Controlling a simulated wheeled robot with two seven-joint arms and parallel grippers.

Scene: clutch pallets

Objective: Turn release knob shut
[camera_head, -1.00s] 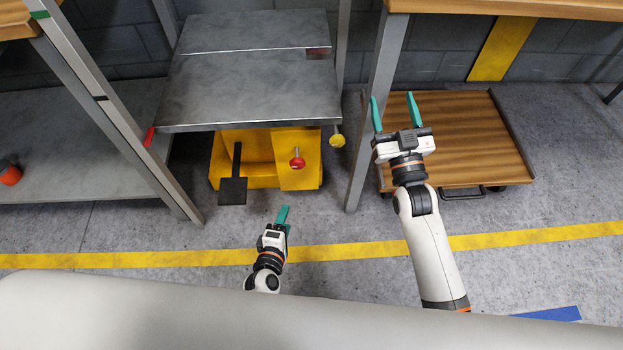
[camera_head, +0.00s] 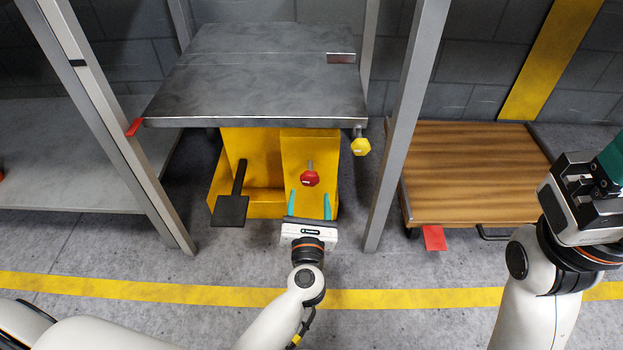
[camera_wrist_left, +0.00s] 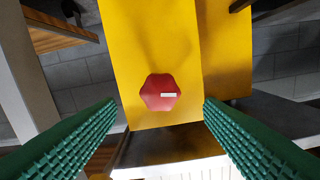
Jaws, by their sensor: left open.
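A red six-sided knob (camera_head: 309,179) sits on the front of the yellow base of the lift table (camera_head: 262,88). A yellow six-sided knob (camera_head: 361,147) hangs under the table's right front corner. I cannot tell from looks alone which knob is the release knob. My left gripper (camera_head: 309,204) is open, with its teal fingers just below and either side of the red knob, apart from it. In the left wrist view the red knob (camera_wrist_left: 160,93) lies between the two open fingers. My right gripper (camera_head: 598,178) is at the right edge, partly cut off.
A black pedal (camera_head: 231,209) sticks out left of the red knob. Grey posts (camera_head: 407,125) stand on both sides of the lift table. A wooden-topped cart (camera_head: 470,170) with a red tab (camera_head: 433,238) is on the right. The floor before the yellow line (camera_head: 400,298) is clear.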

